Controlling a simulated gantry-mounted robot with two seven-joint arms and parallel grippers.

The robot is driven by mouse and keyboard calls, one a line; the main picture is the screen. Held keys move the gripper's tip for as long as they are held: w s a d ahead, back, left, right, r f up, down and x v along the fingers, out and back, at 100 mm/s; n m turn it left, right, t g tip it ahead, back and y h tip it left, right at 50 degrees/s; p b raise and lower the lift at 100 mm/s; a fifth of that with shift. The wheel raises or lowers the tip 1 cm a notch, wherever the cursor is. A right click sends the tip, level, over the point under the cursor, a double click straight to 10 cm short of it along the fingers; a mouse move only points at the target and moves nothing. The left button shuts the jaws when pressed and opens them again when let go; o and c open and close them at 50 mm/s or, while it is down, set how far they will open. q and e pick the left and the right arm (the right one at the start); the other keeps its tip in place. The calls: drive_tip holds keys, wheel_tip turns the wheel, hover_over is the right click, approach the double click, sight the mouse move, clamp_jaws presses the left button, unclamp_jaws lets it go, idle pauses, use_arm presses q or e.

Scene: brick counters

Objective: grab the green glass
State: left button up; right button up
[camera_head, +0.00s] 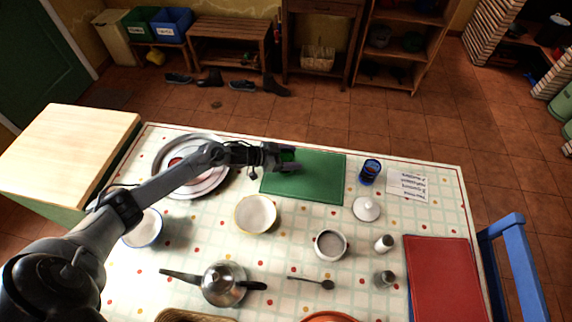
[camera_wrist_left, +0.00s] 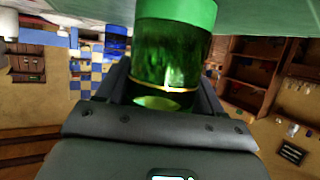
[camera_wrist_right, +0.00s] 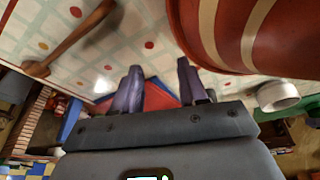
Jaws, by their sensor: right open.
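The green glass (camera_wrist_left: 170,55) stands between the two fingers of my left gripper (camera_wrist_left: 165,92) in the left wrist view. The fingers press against its sides, and its far end is at the green mat. In the head view the glass (camera_head: 288,155) is partly hidden by my left gripper (camera_head: 279,158), at the left part of the green mat (camera_head: 318,181). My right gripper (camera_wrist_right: 160,82) is open and empty, above the table in the right wrist view. It is not visible in the head view.
A blue glass (camera_head: 370,171) stands right of the mat. A round metal tray (camera_head: 160,165) lies under my left arm. A red striped vessel (camera_wrist_right: 240,30) is close to my right gripper.

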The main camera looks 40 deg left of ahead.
use_arm(q)
drive_tip(key=c, duration=0.7)
drive_tip(key=shift+r, duration=0.15)
